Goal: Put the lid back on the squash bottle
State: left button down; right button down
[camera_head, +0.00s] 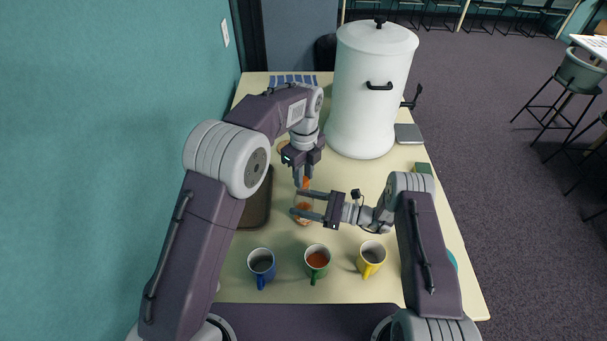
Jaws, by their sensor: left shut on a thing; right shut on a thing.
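The squash bottle (304,207) is clear with orange contents and stands at the middle of the table. My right gripper (296,202) reaches in from the right and is shut on the bottle, one finger on each side. My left gripper (303,181) points down right above the bottle and is shut on the orange lid (306,183). The lid is at the bottle's top; I cannot tell whether it touches the neck. The fingers hide part of the lid and bottle.
Blue (261,264), green (317,260) and yellow (371,257) mugs stand in front of the bottle. A large white urn (366,95) stands behind it. A dark tray (257,205) lies to the left, partly behind my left arm. The wall is close on the left.

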pick_arm(q)
jog(key=m, duration=0.5)
jog(key=shift+m, duration=0.3)
jog(key=m, duration=0.4)
jog(key=c, duration=1.1)
grip_release()
jog(key=shift+r, duration=2.25)
jog(key=shift+c, duration=0.5)
